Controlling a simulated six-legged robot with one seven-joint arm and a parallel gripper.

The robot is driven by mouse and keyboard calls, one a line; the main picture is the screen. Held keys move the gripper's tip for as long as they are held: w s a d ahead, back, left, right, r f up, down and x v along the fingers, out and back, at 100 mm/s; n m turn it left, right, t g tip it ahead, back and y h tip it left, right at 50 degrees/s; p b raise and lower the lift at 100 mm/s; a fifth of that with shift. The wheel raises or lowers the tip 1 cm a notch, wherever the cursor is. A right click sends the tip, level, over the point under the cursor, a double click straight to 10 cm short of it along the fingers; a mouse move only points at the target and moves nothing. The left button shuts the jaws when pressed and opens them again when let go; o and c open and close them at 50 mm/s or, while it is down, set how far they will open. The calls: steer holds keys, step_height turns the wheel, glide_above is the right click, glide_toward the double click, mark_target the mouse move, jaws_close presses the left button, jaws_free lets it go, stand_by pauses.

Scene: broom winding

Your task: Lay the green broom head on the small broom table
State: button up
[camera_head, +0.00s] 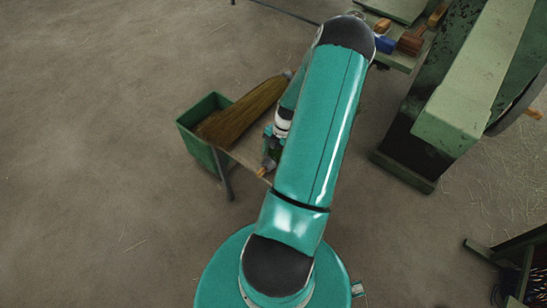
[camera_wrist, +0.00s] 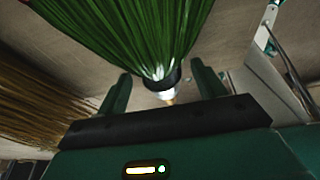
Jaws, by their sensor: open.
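The green broom head (camera_wrist: 140,30) fills the upper middle of the wrist view, bristles fanning away from me. Its dark binding and pale neck lie between the fingers of my gripper (camera_wrist: 161,76), which is open, with a gap on each side. In the head view my arm hides most of the gripper and the green broom head. The small broom table (camera_head: 248,158) stands left of my arm. Whether the green broom head rests on its top is not clear.
A green bin (camera_head: 197,148) stands beside the table. A green machine (camera_head: 470,75) and a bench with tools (camera_head: 398,58) stand at right. Floor at left is clear.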

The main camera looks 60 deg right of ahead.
steer(key=w+v, duration=0.1)
steer(key=v, duration=0.9)
steer(key=shift+s+r, duration=0.2)
steer(key=shift+s, duration=0.3)
steer(key=w+a+r+m+h, duration=0.1)
steer(key=w+a+r+m, duration=0.1)
steer(key=w+a+r, duration=0.35)
steer(key=w+a+r+m+h, duration=0.2)
steer(key=w+a+r+m, duration=0.1)
steer(key=a+r, duration=0.5)
steer(key=w+a+r+m+h, duration=0.1)
steer(key=w+a+r+m, duration=0.1)
steer(key=w+a+r, duration=0.35)
steer(key=s+a+r+m+t, duration=0.1)
steer(key=s+a+r+m, duration=0.2)
steer(key=a, duration=0.4)
steer(key=s+a+r+m+t, duration=0.2)
steer(key=a+r+m, duration=0.1)
steer(key=a+r, duration=0.3)
steer(key=s+a+r+m+t, duration=0.1)
steer(key=s+a+r+m, duration=0.1)
steer(key=a+r, duration=0.3)
steer(key=s+a, duration=0.1)
steer(key=a, duration=0.3)
steer(key=shift+s+a+r+m+t, duration=0.2)
steer(key=shift+s+a+m+t, duration=0.1)
steer(key=shift+a+m, duration=0.1)
steer(key=shift+c, duration=0.4)
